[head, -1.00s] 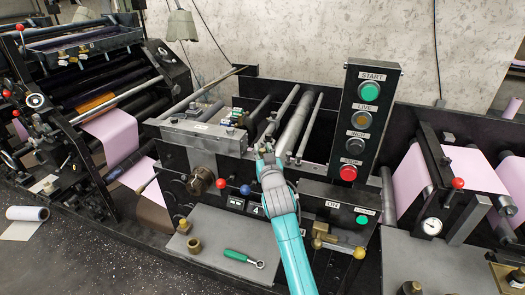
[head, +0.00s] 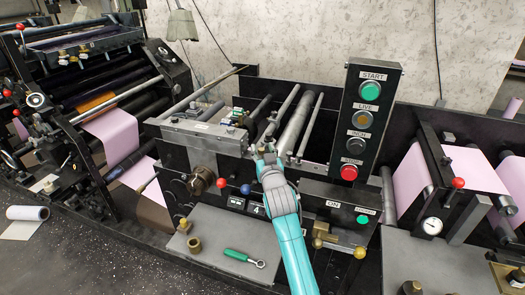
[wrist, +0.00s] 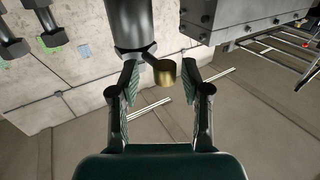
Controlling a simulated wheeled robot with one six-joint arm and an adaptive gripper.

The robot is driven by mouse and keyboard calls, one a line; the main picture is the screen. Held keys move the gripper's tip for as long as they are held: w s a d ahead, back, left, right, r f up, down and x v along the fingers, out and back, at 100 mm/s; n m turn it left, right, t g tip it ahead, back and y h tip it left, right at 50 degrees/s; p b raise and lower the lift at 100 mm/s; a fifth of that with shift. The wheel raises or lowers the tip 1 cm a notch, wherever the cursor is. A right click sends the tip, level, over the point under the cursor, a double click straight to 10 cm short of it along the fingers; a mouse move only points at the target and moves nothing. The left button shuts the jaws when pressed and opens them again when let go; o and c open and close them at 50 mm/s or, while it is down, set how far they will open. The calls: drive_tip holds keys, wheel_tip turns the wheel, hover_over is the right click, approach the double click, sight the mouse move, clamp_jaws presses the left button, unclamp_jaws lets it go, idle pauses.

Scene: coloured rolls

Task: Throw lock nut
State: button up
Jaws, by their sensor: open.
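In the wrist view, a brass knob-like piece (wrist: 164,73) sits on a short dark stem at the end of a grey cylinder (wrist: 130,25). It may be the lock nut; no label shows. My gripper (wrist: 160,82) is open, with one finger on each side of the brass piece. The left finger is close to the stem; I cannot tell whether it touches. In the head view my gripper (head: 263,150) is at the front ends of the rollers, left of the button panel. The brass piece is hidden there by my arm.
The button panel (head: 364,125) stands upright just right of my gripper. Below is a grey shelf (head: 210,268) with a green-handled wrench (head: 243,258) and brass fittings (head: 194,245). A red-knobbed lever (head: 221,183) and blue-knobbed lever (head: 245,189) stick out left of my arm.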

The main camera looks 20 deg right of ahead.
drive_tip(key=s+a, duration=0.1)
drive_tip(key=s, duration=1)
drive_tip(key=shift+s+a, duration=0.2)
drive_tip(key=shift+s, duration=0.2)
